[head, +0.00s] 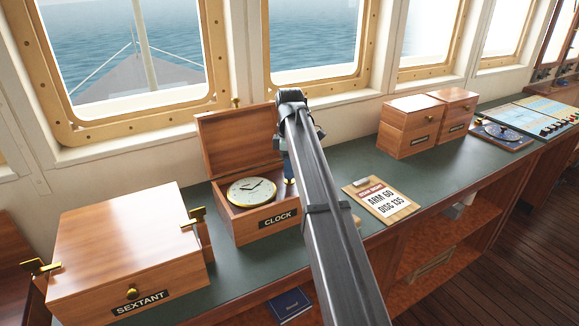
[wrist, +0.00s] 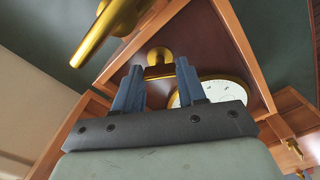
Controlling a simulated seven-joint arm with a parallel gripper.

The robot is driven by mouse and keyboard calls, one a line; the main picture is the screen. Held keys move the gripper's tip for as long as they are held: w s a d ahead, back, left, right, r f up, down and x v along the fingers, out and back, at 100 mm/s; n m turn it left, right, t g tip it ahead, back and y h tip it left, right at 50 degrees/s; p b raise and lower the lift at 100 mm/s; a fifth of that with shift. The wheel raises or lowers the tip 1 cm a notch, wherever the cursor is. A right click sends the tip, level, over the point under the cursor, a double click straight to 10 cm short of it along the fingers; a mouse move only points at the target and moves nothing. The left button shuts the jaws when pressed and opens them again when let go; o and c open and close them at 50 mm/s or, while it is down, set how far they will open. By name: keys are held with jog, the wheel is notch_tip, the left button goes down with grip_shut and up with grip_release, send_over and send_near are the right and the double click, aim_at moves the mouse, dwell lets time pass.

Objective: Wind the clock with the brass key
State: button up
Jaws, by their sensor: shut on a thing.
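The clock (head: 250,191) has a pale round dial and lies face up in its open wooden box (head: 240,231), labelled CLOCK, with the lid (head: 222,143) raised at the back. My gripper (head: 289,168) is low over the box's right side, beside the dial, partly hidden by my arm. In the wrist view, my gripper's blue fingers (wrist: 156,82) are shut on a brass piece, which I take for the brass key (wrist: 159,71). The clock's dial (wrist: 222,84) shows partly behind the right finger. The key's far end is unclear, and I see no contact with the clock.
A closed SEXTANT box (head: 125,245) with brass fittings stands left. A clipboard (head: 380,199) reading ARM 60, DISC 135 lies right of the clock box. Two small wooden boxes (head: 408,128) stand farther right. A large brass part (wrist: 108,32), unidentified, is near the wrist camera.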

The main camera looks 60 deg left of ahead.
jog(key=n, duration=0.4)
jog(key=shift+n, duration=1.9)
jog(key=shift+n, duration=0.3)
jog(key=o, duration=1.1)
jog(key=shift+c, duration=0.2)
notch_tip(320, 180, up, 14)
jog(key=shift+f, duration=0.1)
